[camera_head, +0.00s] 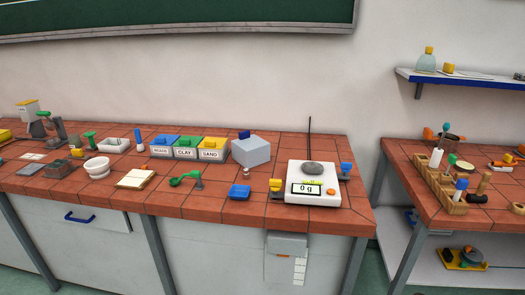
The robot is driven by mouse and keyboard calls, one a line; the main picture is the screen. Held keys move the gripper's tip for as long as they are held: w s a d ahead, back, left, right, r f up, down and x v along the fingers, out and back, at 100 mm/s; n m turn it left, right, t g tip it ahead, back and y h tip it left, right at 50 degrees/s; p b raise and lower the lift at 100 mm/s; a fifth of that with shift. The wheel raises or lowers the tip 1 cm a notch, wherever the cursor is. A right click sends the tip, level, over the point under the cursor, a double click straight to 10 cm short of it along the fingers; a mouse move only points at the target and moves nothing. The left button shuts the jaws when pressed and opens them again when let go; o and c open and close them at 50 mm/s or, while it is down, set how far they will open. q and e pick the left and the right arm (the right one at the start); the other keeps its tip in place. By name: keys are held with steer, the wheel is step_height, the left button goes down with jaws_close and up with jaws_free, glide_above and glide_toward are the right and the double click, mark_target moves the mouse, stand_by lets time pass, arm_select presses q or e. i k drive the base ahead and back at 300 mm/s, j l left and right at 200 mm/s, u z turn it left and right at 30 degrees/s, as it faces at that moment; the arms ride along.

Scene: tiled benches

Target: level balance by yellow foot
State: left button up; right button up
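A white balance (327,203) stands near the right end of the long tiled bench. Its display (306,189) reads 0 g, and a round grey pan (312,168) is on top. A yellow foot knob (275,184) is at its left side and a blue knob (346,168) is at its right side. A small yellow-green mark shows just above the display; it is too small to read as a level. An orange button (331,191) is on the front right. Neither of my grippers is in view.
Bins labelled clay (186,153) and sand (211,155) are further left. A thin dark rod (309,138) rises behind the balance. A second bench (408,178) stands right, across a gap.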

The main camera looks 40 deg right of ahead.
mark_target(275, 185)
steer(key=k+z, duration=0.1)
steer(key=z, duration=1.6)
